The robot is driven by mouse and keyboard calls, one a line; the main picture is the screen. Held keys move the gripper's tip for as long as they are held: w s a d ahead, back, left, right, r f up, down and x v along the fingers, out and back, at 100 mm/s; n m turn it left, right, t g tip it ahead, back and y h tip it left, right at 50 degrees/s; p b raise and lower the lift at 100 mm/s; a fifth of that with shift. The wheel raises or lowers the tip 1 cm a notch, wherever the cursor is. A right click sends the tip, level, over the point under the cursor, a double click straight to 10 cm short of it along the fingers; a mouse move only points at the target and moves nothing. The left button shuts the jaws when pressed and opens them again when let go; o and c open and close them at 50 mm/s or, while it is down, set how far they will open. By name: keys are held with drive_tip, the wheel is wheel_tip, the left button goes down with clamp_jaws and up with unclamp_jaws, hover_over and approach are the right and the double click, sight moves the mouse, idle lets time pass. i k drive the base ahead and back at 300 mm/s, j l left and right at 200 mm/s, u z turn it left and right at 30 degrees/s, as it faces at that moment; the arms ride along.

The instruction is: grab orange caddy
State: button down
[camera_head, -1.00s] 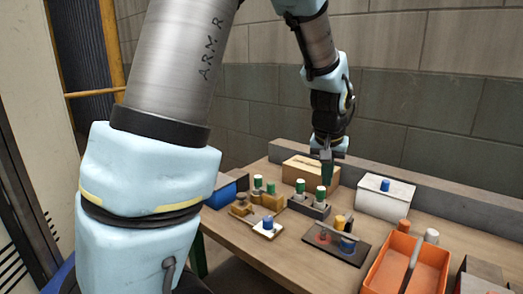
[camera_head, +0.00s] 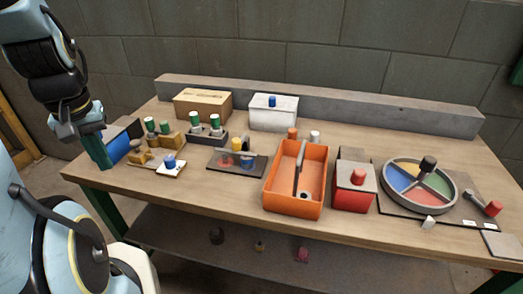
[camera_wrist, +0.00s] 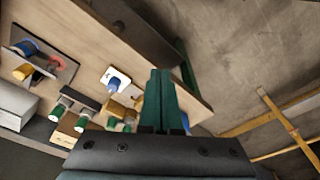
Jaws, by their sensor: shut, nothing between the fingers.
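The orange caddy (camera_head: 291,205) stands on the workbench (camera_head: 215,198), right of its middle in the head view. It is an open box with a grey handle bar (camera_head: 300,168) along its middle. An orange peg and a white peg show at its far end. My gripper (camera_head: 104,160) is at the left end of the bench, well to the left of the caddy. In the wrist view its green fingers (camera_wrist: 161,100) are together with nothing between them. The caddy is not in the wrist view.
Between gripper and caddy are a blue box (camera_head: 119,147), peg holders (camera_head: 160,142), a white tile (camera_head: 171,169) and a dark tray (camera_head: 237,162). A red box (camera_head: 354,188) stands close right of the caddy, then a coloured wheel (camera_head: 418,188). The bench front by the caddy is clear.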

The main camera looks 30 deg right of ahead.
sight(299, 169)
drive_tip(key=k+l+u, duration=0.1)
drive_tip(key=u, duration=0.35)
drive_tip(key=k+l+u, duration=0.1)
drive_tip(key=u, duration=0.35)
drive_tip(key=k+l+u, duration=0.1)
drive_tip(key=k+u, duration=0.3)
drive_tip(key=k, duration=0.25)
drive_tip(key=k+j+u, duration=0.1)
drive_tip(key=k+u, duration=0.25)
drive_tip(key=k, duration=0.3)
drive_tip(key=k+j, duration=0.1)
drive_tip(key=k, duration=0.3)
drive_tip(key=k+j, duration=0.1)
drive_tip(key=k, duration=0.35)
